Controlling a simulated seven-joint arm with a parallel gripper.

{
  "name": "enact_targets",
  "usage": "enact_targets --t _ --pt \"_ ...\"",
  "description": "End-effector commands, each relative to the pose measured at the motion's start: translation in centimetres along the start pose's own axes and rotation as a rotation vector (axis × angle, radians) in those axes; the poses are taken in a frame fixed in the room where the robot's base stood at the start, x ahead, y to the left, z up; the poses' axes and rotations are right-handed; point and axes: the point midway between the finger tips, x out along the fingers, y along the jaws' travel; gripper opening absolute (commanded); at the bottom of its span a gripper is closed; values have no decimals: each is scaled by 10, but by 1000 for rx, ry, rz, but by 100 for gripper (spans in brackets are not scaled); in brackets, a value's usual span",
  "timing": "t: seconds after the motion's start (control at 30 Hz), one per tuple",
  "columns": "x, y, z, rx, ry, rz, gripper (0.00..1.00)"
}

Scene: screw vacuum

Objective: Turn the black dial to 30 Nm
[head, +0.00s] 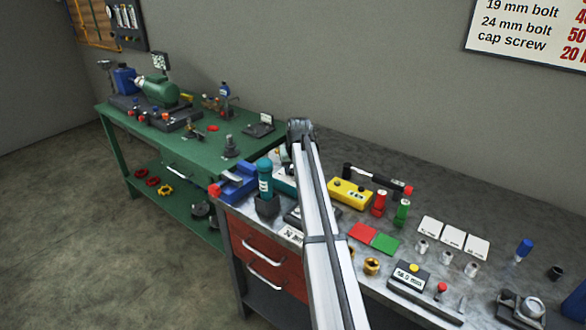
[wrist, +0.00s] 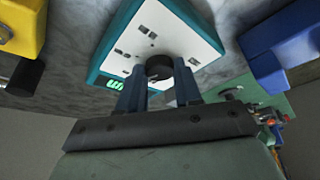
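The black dial (wrist: 159,66) stands out from the white face of a teal box (wrist: 112,38) in the wrist view. My gripper (wrist: 160,80) has its two blue-grey fingers apart, one on each side of the dial's near part. I cannot tell whether they press on it or leave a small gap. A small green display (wrist: 115,84) on the box face is too cropped and tilted to read. In the head view the teal box (head: 283,180) is mostly hidden behind my arm, and the dial and fingertips are hidden.
A yellow box (head: 350,193) and a black-handled tool (head: 376,178) lie right of my arm. A blue vise (head: 236,181) and teal bottle (head: 265,180) stand left. A wall sign (head: 530,32) lists bolts with cut-off red numbers. A green bench (head: 200,145) is behind left.

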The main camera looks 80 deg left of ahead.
Motion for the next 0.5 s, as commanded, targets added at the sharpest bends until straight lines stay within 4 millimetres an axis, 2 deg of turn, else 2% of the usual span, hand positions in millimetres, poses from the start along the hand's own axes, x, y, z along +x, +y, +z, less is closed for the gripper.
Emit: enact_targets --t 0.03,0.27,0.5 --pt "0 0 0 0 0 0 38" --pt "0 0 0 -1 1 0 59" --pt "-1 0 0 -1 1 0 59"
